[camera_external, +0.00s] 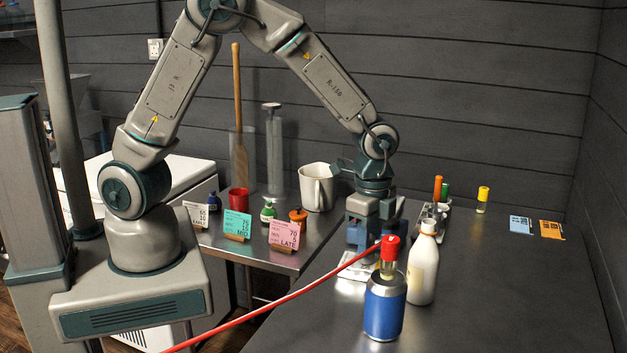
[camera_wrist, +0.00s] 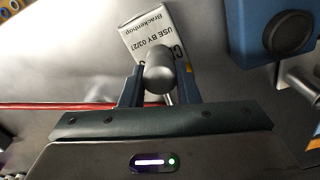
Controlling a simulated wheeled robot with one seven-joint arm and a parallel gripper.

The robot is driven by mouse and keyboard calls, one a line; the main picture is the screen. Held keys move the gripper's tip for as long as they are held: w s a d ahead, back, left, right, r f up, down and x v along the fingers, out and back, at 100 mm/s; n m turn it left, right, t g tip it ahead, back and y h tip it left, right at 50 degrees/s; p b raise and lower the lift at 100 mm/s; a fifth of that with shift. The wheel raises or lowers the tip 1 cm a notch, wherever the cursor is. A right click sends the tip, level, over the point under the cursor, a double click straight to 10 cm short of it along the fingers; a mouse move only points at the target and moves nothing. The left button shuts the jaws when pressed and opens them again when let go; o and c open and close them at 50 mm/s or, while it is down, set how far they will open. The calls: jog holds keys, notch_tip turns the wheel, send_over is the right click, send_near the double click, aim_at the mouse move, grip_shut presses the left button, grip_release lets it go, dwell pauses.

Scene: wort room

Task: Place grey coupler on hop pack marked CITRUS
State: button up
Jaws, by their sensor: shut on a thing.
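The grey coupler (camera_wrist: 158,70), a short rounded metal piece, is held between the two fingers of my gripper (camera_wrist: 161,86) in the wrist view. My gripper also shows in the external view (camera_external: 367,246), low over the table, where I cannot make out the coupler. A white hop pack (camera_wrist: 148,34) lies flat beyond the coupler, printed "Brackenhop" and "USE BY 03/27". In the external view the white pack (camera_external: 350,266) shows under the gripper. I cannot tell whether the coupler touches it.
A red hose (camera_external: 285,297) runs across the table edge toward the gripper. A blue can (camera_external: 384,312) with a red-capped vial (camera_external: 389,252) and a white bottle (camera_external: 423,270) stand close in front.

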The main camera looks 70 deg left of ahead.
jog(key=shift+f, duration=0.2)
jog(key=o, duration=1)
jog(key=shift+r, duration=0.1)
jog(key=shift+c, duration=0.2)
jog(key=shift+r, duration=0.1)
notch_tip(320, 180, up, 11)
jog(key=b, duration=0.1)
jog(key=s+a+r+n+t, duration=0.1)
jog(key=s+a+r+n, duration=0.1)
jog(key=s+a+n, duration=0.4)
jog(key=s+a+r+n+t, duration=0.2)
jog(key=s+a+n, duration=0.4)
jog(key=s+a, duration=0.4)
jog(key=shift+s+a+r+t, duration=0.25)
jog(key=shift+s+r, duration=0.5)
jog(key=shift+s, duration=0.8)
jog(key=shift+d, duration=0.1)
